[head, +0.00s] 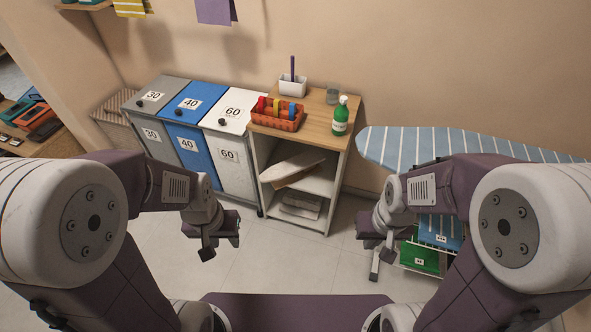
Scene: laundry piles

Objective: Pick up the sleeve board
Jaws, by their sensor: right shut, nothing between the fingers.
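A pale, tapered board that looks like the sleeve board (292,163) lies on the upper shelf of the wooden-topped cart (333,143). Its darker edge or underside shows at the front of the shelf. My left gripper (221,246) hangs over the floor in front of the bins, left of and nearer than the cart, with its fingers apart and nothing between them. My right gripper (371,242) is shut and empty, right of the cart, near the ironing board's near side. Neither gripper touches the board.
The cart top holds an orange basket (277,122), a green bottle (341,117), a white holder (292,85) and a grey cup (332,95). Folded cloth (300,205) lies on its lower shelf. Numbered bins (188,103) stand left; a striped ironing board (420,146) stands right.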

